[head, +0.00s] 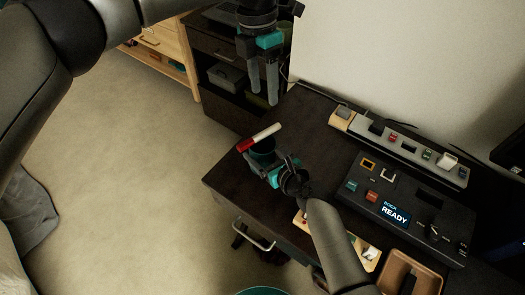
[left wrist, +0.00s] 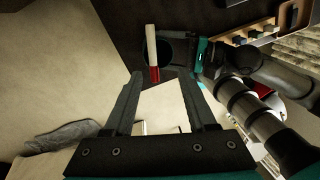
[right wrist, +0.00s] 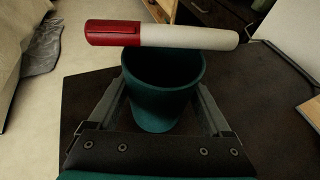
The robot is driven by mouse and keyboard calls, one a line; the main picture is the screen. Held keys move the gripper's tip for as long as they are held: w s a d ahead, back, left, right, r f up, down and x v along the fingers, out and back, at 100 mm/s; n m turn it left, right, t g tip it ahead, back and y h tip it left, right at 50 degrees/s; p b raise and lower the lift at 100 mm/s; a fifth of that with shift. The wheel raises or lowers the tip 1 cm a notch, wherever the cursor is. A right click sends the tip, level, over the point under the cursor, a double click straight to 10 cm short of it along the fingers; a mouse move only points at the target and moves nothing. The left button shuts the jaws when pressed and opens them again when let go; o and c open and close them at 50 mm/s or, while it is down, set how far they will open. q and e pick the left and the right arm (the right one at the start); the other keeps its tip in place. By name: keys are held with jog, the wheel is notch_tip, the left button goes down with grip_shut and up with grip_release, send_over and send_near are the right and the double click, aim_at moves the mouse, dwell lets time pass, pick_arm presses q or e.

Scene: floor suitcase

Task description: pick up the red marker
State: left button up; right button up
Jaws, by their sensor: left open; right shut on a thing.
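The red marker, with a white body and red cap (head: 259,138), lies across the mouth of a dark teal cup (head: 263,158). In the right wrist view the marker (right wrist: 160,35) spans the rim of the cup (right wrist: 160,100), its ends sticking out past both sides. My right gripper (head: 266,167) is shut on the cup, one finger on each side. My left gripper (head: 263,101) is open and empty above the marker, fingers pointing down. In the left wrist view the marker (left wrist: 153,50) shows beyond the open fingertips, apart from them.
The dark desk (head: 225,180) carries a console with a READY display (head: 395,214), a long strip of small items (head: 405,148) and a wooden tray (head: 410,272). A dark shelf unit (head: 215,110) stands behind.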

pick_arm(q)
jog(key=shift+w+a+r, duration=0.1)
jog(key=shift+r, duration=0.85)
